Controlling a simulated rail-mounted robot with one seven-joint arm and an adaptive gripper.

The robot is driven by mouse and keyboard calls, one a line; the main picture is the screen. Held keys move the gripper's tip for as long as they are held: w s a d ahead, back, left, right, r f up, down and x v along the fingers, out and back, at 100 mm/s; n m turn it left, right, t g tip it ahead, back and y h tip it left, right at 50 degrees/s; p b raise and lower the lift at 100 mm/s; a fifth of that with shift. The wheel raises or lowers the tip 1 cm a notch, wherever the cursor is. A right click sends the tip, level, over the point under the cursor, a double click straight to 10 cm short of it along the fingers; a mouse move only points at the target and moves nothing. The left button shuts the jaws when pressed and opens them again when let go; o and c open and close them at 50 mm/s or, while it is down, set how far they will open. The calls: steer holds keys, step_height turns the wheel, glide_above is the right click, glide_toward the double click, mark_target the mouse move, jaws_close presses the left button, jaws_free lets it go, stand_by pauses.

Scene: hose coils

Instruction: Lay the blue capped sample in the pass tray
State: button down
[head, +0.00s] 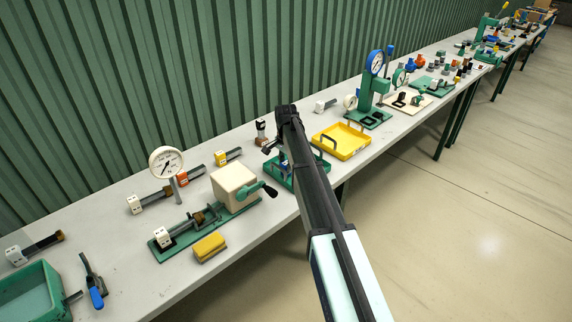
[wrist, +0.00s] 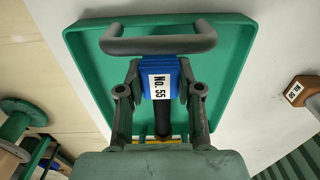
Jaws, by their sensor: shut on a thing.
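The blue capped sample (wrist: 160,68) has a white label reading No. 55 and a dark shaft. My gripper (wrist: 161,92) is shut on it, one finger on each side of the blue cap. In the wrist view, the sample is over the green tray (wrist: 105,70), near its dark grey handle. I cannot tell whether it touches the tray floor. In the head view, the green tray (head: 272,171) is partly hidden by my arm, and a bit of the blue cap (head: 285,165) shows inside its outline. No writing on the tray can be read.
A yellow tray (head: 341,142) stands close to the right of the green tray. A brown-capped sample (wrist: 301,91) labelled No. 50 is outside the green tray. A beige box (head: 235,184) with a green lever is to the left. A dial gauge stand (head: 369,110) stands beyond the yellow tray.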

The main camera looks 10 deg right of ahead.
steer(key=shift+f, duration=0.35)
stand_by(0.3)
steer(key=c, duration=0.7)
jaws_free()
steer(key=shift+r, duration=0.1)
steer(key=shift+r+p, duration=1.7)
steer(key=shift+r, duration=2.25)
steer(key=shift+r, duration=0.1)
